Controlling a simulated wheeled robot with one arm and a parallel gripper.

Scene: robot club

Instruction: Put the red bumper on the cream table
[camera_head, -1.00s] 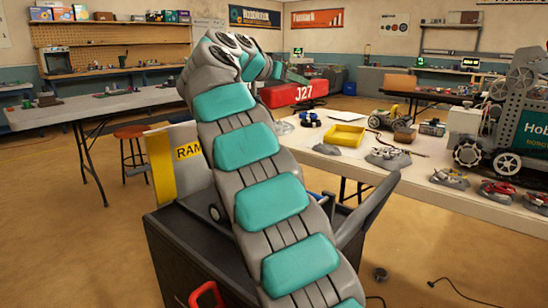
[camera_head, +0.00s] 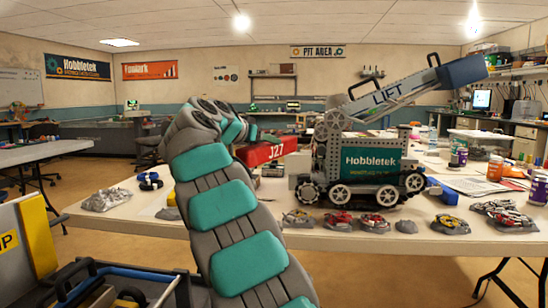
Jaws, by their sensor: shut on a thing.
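The red bumper (camera_head: 267,152), marked J27, sticks out to the right of the end of my arm. My gripper (camera_head: 243,134) is shut on its left end; my wrist partly hides the fingers and that end. The bumper appears in front of the far part of the cream table (camera_head: 335,236). I cannot tell how high above the top it is, or whether it touches anything. The table stretches across the middle and right of the view.
A large grey Hobbletek robot (camera_head: 372,165) with a raised lift arm stands right of the bumper. A cart (camera_head: 130,285) stands front left.

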